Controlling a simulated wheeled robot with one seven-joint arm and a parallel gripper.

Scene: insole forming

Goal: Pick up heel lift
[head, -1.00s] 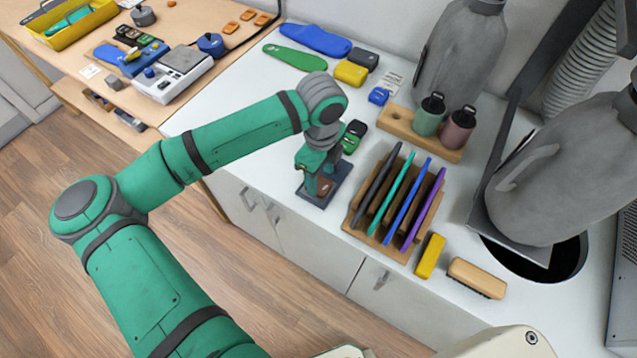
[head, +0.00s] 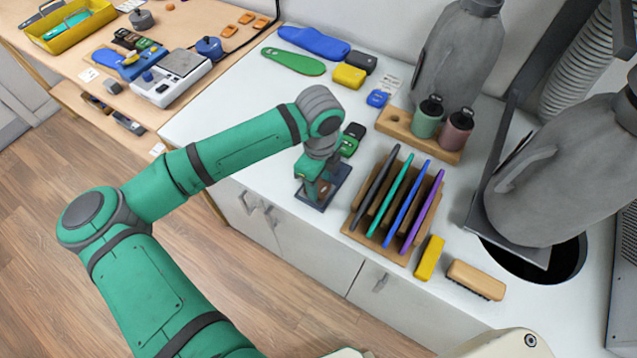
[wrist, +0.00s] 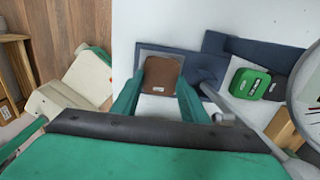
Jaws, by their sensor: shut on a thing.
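A brown heel lift (wrist: 163,70) with a small white label shows between the green fingers of my gripper (wrist: 160,88) in the wrist view. The fingers press on its left and right sides. In the head view, my gripper (head: 316,185) points down over a dark blue tray (head: 341,176) near the counter's front edge, and part of the brown lift (head: 324,188) shows there. The lift is at or just above the tray; I cannot tell whether it touches. A green heel lift (head: 347,146) and a black one beside it (head: 356,130) lie behind my gripper.
A wooden rack (head: 362,226) with several coloured sheets stands close to the right. A wooden holder (head: 397,124) with two bottles is behind it. A yellow block (head: 429,258) and a brush (head: 476,280) lie farther right. The white counter is clear left of the tray.

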